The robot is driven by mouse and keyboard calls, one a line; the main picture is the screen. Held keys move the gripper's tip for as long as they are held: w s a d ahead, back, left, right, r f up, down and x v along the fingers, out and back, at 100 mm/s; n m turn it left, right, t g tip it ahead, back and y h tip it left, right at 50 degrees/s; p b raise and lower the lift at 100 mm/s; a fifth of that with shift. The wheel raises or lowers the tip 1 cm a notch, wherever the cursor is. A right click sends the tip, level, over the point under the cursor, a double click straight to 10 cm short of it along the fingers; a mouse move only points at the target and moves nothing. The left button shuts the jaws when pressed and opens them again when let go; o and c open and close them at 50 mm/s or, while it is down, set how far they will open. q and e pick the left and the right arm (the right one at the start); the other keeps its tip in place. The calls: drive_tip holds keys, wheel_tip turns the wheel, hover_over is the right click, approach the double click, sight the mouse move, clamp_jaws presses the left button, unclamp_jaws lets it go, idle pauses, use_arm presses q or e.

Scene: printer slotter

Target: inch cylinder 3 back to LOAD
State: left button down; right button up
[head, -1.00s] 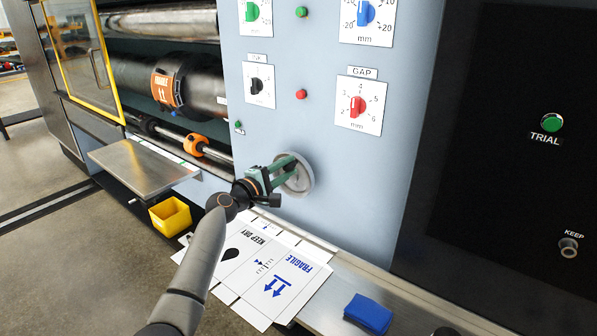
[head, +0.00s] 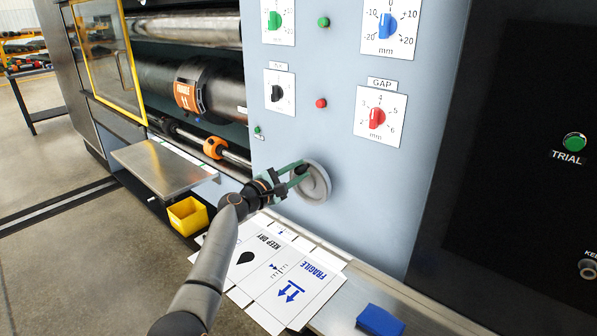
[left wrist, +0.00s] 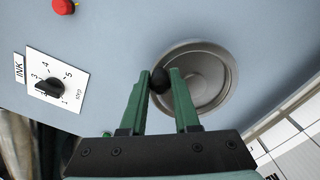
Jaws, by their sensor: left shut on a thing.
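A grey handwheel (head: 320,185) sits on the light-blue panel. My left gripper (head: 300,170) reaches it from the left at its upper-left side. In the left wrist view the green fingers (left wrist: 160,82) are shut on a black knob (left wrist: 160,79) in front of the wheel (left wrist: 205,85). A dark cylinder (head: 222,95) with an orange FRAGILE plate (head: 187,88) lies in the press opening to the left of the panel. I cannot read a cylinder number or a LOAD mark. My right gripper is out of view.
The panel carries a red GAP dial (head: 377,118), a black dial labelled INK (left wrist: 48,87) and small buttons. A metal shelf (head: 165,170), a yellow bin (head: 188,215), printed FRAGILE sheets (head: 290,285) and a blue block (head: 380,320) lie below. A yellow-framed guard (head: 130,70) stands left.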

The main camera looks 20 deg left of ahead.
use_arm(q)
drive_tip(key=shift+a+r, duration=0.1)
drive_tip(key=c, duration=0.7)
unclamp_jaws()
drive_tip(key=shift+o, duration=0.2)
drive_tip(key=v, duration=1.2)
drive_tip(key=shift+s+p, duration=0.25)
drive_tip(key=shift+p, duration=0.15)
